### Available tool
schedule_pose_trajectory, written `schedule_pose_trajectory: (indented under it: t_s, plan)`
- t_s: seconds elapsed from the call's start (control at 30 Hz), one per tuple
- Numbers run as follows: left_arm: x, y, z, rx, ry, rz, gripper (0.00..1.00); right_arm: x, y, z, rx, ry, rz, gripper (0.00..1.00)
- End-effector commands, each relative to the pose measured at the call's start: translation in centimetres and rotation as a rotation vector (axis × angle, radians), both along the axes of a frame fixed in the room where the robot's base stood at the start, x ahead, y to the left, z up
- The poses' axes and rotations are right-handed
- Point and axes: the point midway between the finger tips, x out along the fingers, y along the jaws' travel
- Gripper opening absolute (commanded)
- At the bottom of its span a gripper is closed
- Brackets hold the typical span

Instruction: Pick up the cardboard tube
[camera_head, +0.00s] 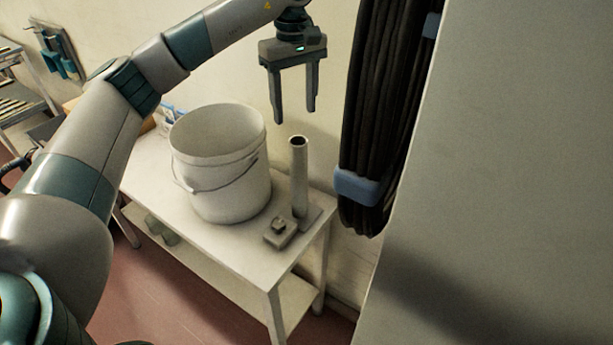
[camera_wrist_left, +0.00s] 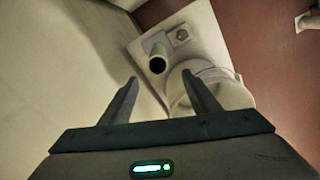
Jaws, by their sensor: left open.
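The cardboard tube (camera_head: 299,178) stands upright near the right end of a white table, with its dark open top facing up. In the left wrist view the tube (camera_wrist_left: 157,52) shows from above, its open end beyond and between my fingertips. My left gripper (camera_head: 296,115) is open and empty, pointing down above the tube and apart from it. Its two fingers also show in the left wrist view (camera_wrist_left: 162,82). My right gripper is in neither view.
A white bucket (camera_head: 222,190) with a wire handle stands left of the tube on the table (camera_head: 243,250). A small grey block (camera_head: 281,233) lies in front of the tube. Dark hanging cables (camera_head: 385,110) and a large pale panel (camera_head: 500,180) are to the right.

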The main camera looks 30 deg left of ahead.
Motion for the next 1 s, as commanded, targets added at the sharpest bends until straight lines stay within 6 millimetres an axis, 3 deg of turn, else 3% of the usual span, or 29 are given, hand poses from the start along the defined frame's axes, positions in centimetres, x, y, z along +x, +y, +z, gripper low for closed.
schedule_pose_trajectory:
  t_s: [0.57, 0.77, 1.0]
  plan:
    - [0.0, 0.0, -0.5, -0.001, 0.001, 0.000, 0.56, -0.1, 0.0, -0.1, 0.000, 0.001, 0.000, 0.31]
    - [-0.1, 0.0, -2.3, 0.000, 0.004, -0.001, 0.56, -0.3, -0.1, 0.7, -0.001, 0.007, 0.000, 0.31]
    - [-0.1, 0.0, -6.4, -0.001, 0.005, 0.001, 0.56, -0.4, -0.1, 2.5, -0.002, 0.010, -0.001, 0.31]
